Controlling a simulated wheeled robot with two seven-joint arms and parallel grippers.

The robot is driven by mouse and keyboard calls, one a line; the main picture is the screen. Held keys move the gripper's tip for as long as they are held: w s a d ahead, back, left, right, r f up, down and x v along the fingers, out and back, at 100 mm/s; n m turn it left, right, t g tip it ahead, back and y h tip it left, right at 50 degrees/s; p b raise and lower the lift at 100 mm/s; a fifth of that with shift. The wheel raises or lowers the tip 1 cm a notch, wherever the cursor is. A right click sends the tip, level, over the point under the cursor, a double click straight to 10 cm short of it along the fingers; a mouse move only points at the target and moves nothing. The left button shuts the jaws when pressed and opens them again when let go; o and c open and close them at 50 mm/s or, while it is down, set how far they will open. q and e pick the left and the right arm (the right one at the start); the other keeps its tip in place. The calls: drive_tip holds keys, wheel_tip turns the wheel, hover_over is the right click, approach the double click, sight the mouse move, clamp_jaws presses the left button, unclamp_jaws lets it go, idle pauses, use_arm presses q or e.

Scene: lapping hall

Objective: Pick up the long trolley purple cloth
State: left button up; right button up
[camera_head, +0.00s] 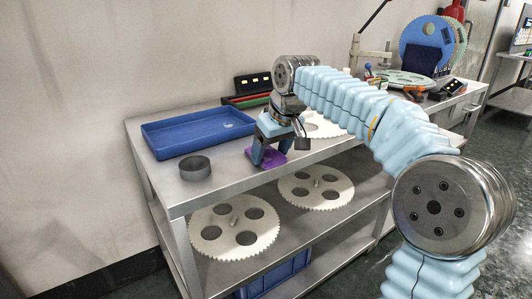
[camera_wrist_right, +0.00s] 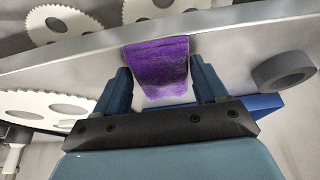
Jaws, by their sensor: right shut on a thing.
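The purple cloth (camera_head: 270,158) lies on the top shelf of the long metal trolley (camera_head: 221,181), near its front edge. In the right wrist view the cloth (camera_wrist_right: 158,66) shows between the two fingers, its far end close to the shelf edge. My right gripper (camera_head: 264,162) comes down from above and is shut on the cloth, partly covering it in the head view. It also shows in the right wrist view (camera_wrist_right: 160,90), with a finger on each side of the cloth. I cannot tell whether the cloth is clear of the shelf. My left gripper is not in view.
A blue tray (camera_head: 160,146) and a dark grey ring (camera_head: 195,168) stand left of the gripper on the top shelf. A small box with lit displays (camera_head: 253,83) is behind. Toothed discs (camera_head: 234,231) lie on the shelf below. A second bench (camera_head: 455,101) stands at the right.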

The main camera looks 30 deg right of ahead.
sight(267, 149)
drive_tip(key=shift+r, duration=0.15)
drive_tip(key=shift+r, duration=0.35)
wheel_tip(267, 149, up, 3)
drive_tip(key=shift+f+p, duration=0.1)
drive_tip(key=shift+p, duration=0.45)
drive_tip(key=s+r, duration=0.3)
drive_tip(key=s, duration=0.1)
drive_tip(key=s+a+r, duration=0.1)
drive_tip(key=s+r, duration=0.2)
drive_tip(key=s, duration=0.2)
drive_tip(key=s+a+r, duration=0.1)
drive_tip(key=s+r, duration=0.2)
drive_tip(key=s, duration=0.2)
drive_tip(key=shift+r, duration=0.1)
drive_tip(key=shift+w, duration=0.1)
